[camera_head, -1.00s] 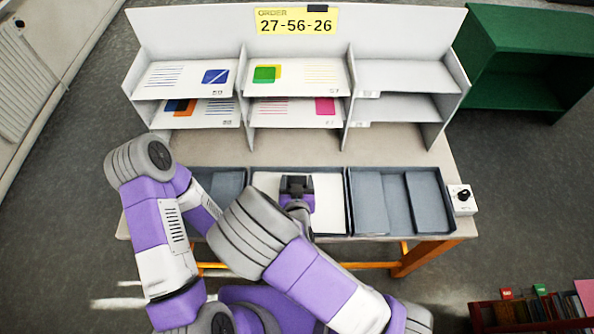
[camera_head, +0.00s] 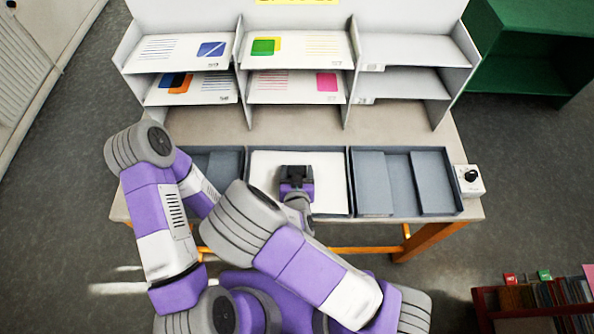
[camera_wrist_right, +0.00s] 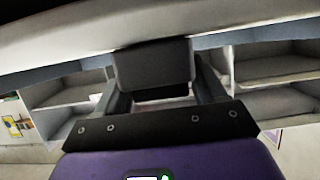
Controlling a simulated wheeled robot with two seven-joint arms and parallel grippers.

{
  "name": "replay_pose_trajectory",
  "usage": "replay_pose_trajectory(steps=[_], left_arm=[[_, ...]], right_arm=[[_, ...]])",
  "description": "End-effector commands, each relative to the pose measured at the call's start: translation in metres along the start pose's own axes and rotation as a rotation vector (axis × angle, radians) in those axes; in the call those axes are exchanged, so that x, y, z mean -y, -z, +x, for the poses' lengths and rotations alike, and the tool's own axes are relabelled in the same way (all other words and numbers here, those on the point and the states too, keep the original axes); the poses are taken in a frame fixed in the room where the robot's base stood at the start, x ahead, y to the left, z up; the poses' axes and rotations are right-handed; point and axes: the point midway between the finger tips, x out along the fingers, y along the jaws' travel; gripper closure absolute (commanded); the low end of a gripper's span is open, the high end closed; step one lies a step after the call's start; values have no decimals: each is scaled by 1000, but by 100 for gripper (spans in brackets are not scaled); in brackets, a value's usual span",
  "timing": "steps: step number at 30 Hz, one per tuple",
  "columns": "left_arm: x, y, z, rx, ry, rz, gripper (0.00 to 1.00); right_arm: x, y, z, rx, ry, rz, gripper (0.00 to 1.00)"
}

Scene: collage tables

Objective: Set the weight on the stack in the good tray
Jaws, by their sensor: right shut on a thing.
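My right gripper (camera_head: 296,176) is over the middle tray (camera_head: 349,186), above a white stack of sheets (camera_head: 265,180). In the right wrist view it is shut on a dark grey block, the weight (camera_wrist_right: 152,66). The pale stack edge (camera_wrist_right: 60,38) runs across the top of that view, right beside the weight; I cannot tell whether they touch. The weight is hard to make out in the head view. My left arm reaches toward the left tray (camera_head: 225,160), but its gripper is hidden.
A white shelf rack (camera_head: 300,118) with printed sheets in several compartments stands behind the trays. The right tray (camera_head: 430,180) is grey with no white stack. A small box with a black knob (camera_head: 469,181) sits at the table's right end. A green cabinet (camera_head: 535,45) stands behind right.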

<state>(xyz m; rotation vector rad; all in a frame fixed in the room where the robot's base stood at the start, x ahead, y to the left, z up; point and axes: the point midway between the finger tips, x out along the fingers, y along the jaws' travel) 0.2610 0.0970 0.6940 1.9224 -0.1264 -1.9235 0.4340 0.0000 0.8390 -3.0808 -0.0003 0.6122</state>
Motion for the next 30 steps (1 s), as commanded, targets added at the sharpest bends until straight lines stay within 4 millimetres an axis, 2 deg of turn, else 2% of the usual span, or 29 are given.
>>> replay_pose_trajectory(steps=[4, 5, 10, 11, 20, 30], left_arm=[[0, 0, -1, 0, 0, 0, 100], [0, 0, -1, 0, 0, 0, 100], [0, 0, -1, 0, 0, 0, 100], [0, 0, -1, 0, 0, 0, 100], [-1, 0, -1, 0, 0, 0, 100], [-4, 0, -11, 0, 0, 0, 100]], right_arm=[[0, 2, 0, -4, 1, 1, 85], [0, 2, 0, -4, 1, 1, 28], [0, 2, 0, -3, 0, 1, 2], [0, 1, 0, -2, 0, 0, 0], [0, 0, -6, 2, 0, 0, 0], [1, 2, -61, 1, 3, -2, 0]])
